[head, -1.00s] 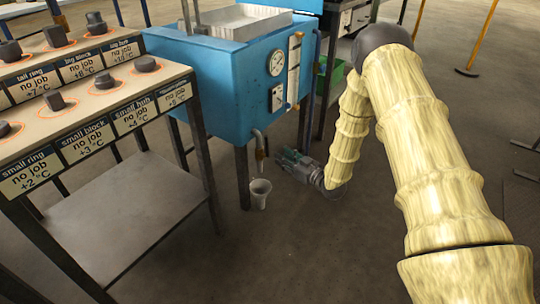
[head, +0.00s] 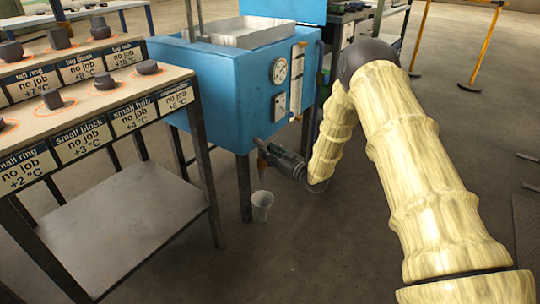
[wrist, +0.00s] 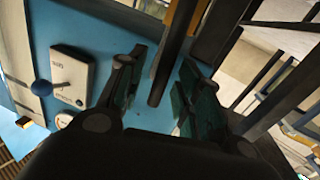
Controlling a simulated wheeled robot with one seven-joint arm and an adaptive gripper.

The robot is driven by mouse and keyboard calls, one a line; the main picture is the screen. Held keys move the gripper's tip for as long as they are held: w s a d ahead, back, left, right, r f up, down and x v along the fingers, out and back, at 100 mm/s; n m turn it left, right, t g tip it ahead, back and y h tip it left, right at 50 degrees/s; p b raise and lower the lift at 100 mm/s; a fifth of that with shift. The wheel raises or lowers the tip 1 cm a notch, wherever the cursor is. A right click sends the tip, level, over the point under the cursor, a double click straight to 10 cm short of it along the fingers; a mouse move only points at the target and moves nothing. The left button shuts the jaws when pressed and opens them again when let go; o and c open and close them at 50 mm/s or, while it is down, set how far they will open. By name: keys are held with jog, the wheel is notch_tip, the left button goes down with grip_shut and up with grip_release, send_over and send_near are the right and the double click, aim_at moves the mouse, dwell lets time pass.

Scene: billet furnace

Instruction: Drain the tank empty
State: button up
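The blue tank (head: 225,85) stands on dark legs, with an open metal basin on top, a round gauge (head: 280,70) and a sight tube (head: 296,75) on its side. Its drain outlet (head: 262,170) hangs at the lower front corner, and the drain valve is mostly hidden by my gripper. A pale cup (head: 262,205) is on the floor below the outlet. My gripper (head: 264,148) is at the outlet. In the wrist view its green-padded fingers (wrist: 157,95) are apart, with a dark bar (wrist: 167,60) showing between them. I cannot tell whether they touch it.
A workbench (head: 95,95) with labelled job places and a lower shelf (head: 130,215) stands at the left. A white switch box (wrist: 75,75) is on the tank wall. A green bin (head: 325,85) is behind the tank. The floor at front centre is clear.

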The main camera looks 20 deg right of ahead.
jog(key=shift+w+a, duration=0.25)
jog(key=shift+w, duration=0.2)
